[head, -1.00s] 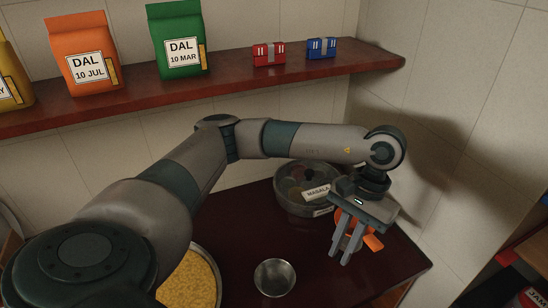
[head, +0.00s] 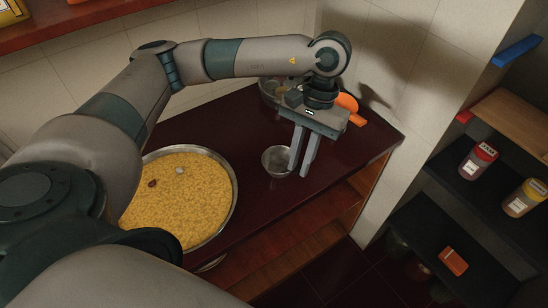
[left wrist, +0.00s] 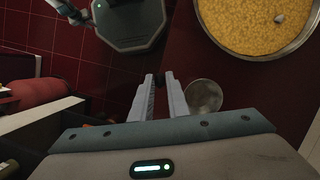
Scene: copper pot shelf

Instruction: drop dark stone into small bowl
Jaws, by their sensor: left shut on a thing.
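My left gripper (head: 300,172) points down at the right side of the small steel bowl (head: 275,161), its fingers covering part of the rim in the head view. In the left wrist view, a small dark thing, apparently the dark stone (left wrist: 160,79), shows between the nearly closed fingertips (left wrist: 160,77). The bowl (left wrist: 205,94) lies just right of the fingers there, and no stone can be made out inside it. A wide steel dish of yellow dal (head: 207,198) stands to the left, with a pale stone (head: 180,171) and a dark reddish piece (head: 152,184) on it. My right gripper is not seen.
An orange object (head: 347,103) and a round spice tin (head: 268,91) stand behind my gripper. The dark red counter (head: 245,118) has a front edge close to the bowl. Side shelves at right hold jars (head: 478,160) and an orange box (head: 453,261).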

